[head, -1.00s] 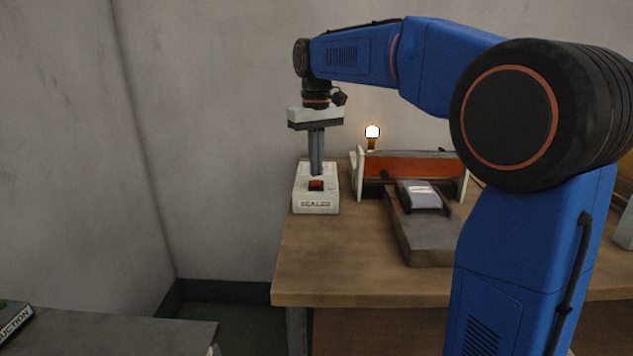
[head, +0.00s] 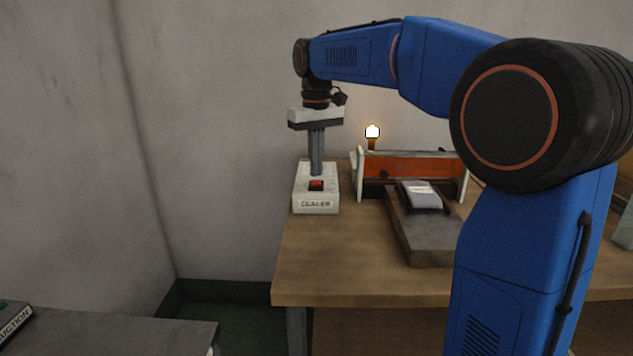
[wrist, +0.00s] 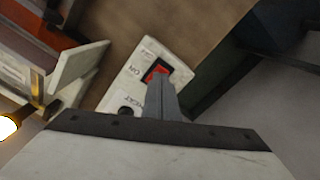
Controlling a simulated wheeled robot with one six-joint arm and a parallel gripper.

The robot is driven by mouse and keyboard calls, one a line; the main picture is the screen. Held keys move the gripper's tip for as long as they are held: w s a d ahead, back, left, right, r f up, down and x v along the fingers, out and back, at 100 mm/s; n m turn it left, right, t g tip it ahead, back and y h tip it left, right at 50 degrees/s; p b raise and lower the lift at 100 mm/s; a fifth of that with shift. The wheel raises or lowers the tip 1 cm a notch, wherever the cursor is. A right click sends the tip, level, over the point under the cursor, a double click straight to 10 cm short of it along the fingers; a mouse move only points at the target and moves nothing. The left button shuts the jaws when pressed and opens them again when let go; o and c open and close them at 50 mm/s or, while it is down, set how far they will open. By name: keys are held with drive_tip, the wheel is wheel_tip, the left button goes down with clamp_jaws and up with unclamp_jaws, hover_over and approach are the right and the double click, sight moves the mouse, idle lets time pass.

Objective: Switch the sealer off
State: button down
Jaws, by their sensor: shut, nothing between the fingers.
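The sealer's switch box (head: 316,204) is white, labelled SEALER, and stands at the left end of the wooden table. Its red rocker switch (head: 316,185) sits in a dark frame on top; the switch also shows in the wrist view (wrist: 154,72), with small lettering beside it. My gripper (head: 317,173) points down over the box, fingers shut together and empty. In the wrist view the fingertips (wrist: 158,82) overlap the switch's near edge; I cannot tell whether they touch. The sealer's lamp (head: 372,132) glows yellow-white.
The sealer (head: 411,167), with an orange-red front and white end plates, stands right of the box. A grey packet (head: 420,194) lies on a dark board (head: 425,248) in front of it. The wooden table's (head: 340,285) front left is clear. A wall is behind.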

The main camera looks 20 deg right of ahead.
sight(316, 182)
drive_tip(key=shift+f, duration=1.05)
idle(1.0)
wheel_tip(316, 182, up, 7)
idle(1.0)
